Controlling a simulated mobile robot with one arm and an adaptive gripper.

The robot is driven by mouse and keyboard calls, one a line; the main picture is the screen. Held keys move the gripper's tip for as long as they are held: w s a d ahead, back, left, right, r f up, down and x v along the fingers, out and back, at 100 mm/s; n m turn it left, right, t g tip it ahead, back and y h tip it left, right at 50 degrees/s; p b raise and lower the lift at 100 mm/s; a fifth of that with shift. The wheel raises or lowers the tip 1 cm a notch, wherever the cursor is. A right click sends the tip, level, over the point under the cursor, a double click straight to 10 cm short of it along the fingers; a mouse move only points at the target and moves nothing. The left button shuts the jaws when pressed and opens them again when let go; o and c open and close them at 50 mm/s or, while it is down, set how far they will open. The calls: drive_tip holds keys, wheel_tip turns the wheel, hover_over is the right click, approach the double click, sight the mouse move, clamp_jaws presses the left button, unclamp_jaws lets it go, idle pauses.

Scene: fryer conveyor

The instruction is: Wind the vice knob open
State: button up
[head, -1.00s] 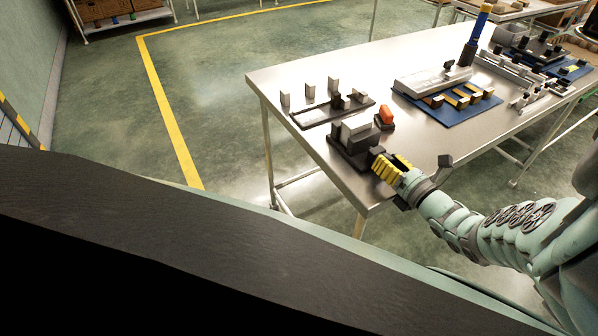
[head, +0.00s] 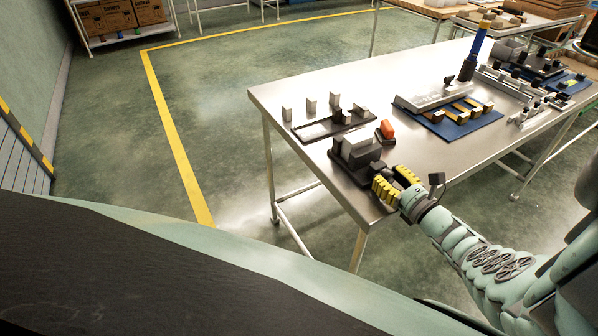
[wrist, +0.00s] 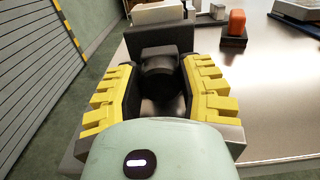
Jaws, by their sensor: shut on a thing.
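The vice (head: 352,150) stands at the near left corner of the metal table, with a pale block (head: 355,146) between its dark jaws. Its round black knob (wrist: 162,78) faces my wrist camera. My gripper (head: 398,178) is at the vice's near side, its yellow-padded fingers on both sides of the knob. In the wrist view the fingers (wrist: 160,90) are shut on the knob, their tips close to the vice's dark end plate (wrist: 158,38). The fingers' inner contact faces are partly hidden.
An orange block on a dark base (head: 386,130) stands just right of the vice. A dark fixture with several grey blocks (head: 335,122) lies behind it. A blue mat with parts (head: 455,118) is farther right. The table's front edge is bare.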

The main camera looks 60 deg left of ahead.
drive_tip(key=n+b, duration=0.1)
drive_tip(key=n, duration=0.2)
drive_tip(key=shift+r, duration=0.1)
drive_tip(key=shift+s+n, duration=0.1)
drive_tip(key=shift+n, duration=0.6)
drive_tip(key=shift+a+r+n+b, duration=0.1)
drive_tip(key=shift+r+n+b, duration=0.05)
drive_tip(key=shift+n+b, duration=0.2)
idle(0.5)
drive_tip(key=o, duration=0.9)
drive_tip(key=shift+d, duration=0.5)
drive_tip(key=d, duration=0.7)
drive_tip(key=s+d, duration=0.1)
drive_tip(key=d, duration=0.3)
